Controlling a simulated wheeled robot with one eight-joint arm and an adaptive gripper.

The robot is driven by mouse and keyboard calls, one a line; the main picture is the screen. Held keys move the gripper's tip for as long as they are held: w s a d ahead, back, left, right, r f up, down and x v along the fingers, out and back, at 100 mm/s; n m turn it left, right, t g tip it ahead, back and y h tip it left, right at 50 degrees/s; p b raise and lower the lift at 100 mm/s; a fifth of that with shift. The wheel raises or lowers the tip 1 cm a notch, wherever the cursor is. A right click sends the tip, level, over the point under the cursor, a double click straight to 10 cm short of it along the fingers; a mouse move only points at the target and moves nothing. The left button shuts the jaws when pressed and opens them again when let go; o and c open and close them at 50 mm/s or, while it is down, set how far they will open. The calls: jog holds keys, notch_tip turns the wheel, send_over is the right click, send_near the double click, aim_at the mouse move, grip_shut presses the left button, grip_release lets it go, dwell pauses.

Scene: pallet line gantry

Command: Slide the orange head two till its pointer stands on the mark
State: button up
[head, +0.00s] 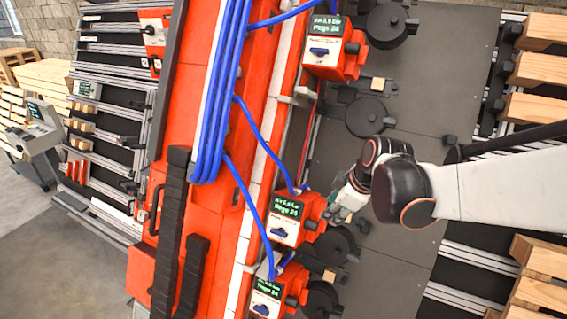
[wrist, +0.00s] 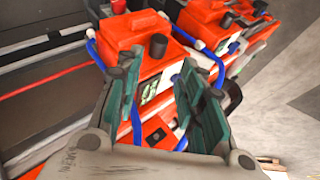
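Several orange heads with small green-on-black displays and blue knobs sit along the orange gantry beam. One head (head: 335,47) is at the top of the head view, one (head: 312,212) in the middle and one (head: 268,297) at the bottom. I cannot tell by label which is head two. My gripper (head: 340,208) is just right of the middle head. In the wrist view my gripper (wrist: 160,72) is open, its green-padded fingers apart. An orange head (wrist: 135,48) with a black knob shows beyond and between them. No pointer or mark can be made out.
Blue hoses (head: 222,95) run along the orange beam (head: 190,75) and loop to the heads. Dark round discs (head: 366,117) stand right of the heads over grey plates (head: 375,275). Wooden pallet boards (head: 540,70) lie at the right. A grey console (head: 38,130) stands far left.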

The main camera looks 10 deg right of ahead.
aim_at(317, 225)
jog(key=x, duration=1.3)
jog(key=shift+w+f, duration=0.25)
jog(key=shift+f, duration=0.1)
grip_shut()
